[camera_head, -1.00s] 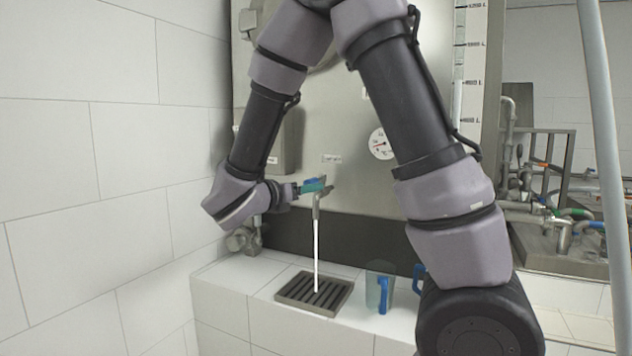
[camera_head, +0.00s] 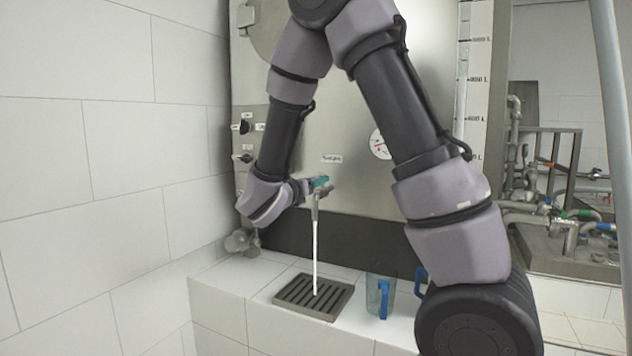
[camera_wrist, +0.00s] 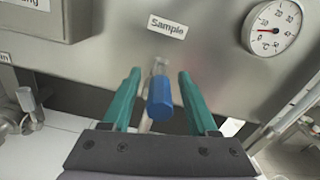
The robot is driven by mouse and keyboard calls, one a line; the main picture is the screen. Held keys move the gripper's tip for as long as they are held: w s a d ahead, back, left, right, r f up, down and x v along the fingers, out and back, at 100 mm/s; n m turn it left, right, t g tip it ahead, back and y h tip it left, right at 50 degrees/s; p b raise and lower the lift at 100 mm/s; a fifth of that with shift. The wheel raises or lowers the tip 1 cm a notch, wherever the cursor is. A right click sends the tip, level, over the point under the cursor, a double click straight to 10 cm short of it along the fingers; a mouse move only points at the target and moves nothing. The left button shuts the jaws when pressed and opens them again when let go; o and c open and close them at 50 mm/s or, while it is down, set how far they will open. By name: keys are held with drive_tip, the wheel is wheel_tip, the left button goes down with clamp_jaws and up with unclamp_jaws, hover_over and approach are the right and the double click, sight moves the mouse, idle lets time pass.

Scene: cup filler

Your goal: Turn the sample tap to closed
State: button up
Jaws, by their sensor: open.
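The sample tap (camera_head: 316,194) sticks out from the steel tank wall, and a white stream (camera_head: 315,250) falls from it onto the drain grate (camera_head: 302,305). In the wrist view the tap's blue handle (camera_wrist: 160,99) lies between the two green fingers of my gripper (camera_wrist: 155,88), with a gap on each side. My gripper is open around the handle. In the head view my gripper (camera_head: 319,184) is at the tap from the left, and its fingers hide most of the handle. The label "Sample" (camera_wrist: 167,26) is on the wall above.
A clear jug with a blue handle (camera_head: 378,294) stands on the tiled ledge right of the grate, and another blue handle (camera_head: 421,279) shows behind my arm. A dial gauge (camera_wrist: 276,28) is on the tank to the right. Knobs (camera_head: 243,126) are on a panel at the left.

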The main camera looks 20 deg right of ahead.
drive_tip(key=shift+x, duration=0.9)
clamp_jaws()
idle(0.9)
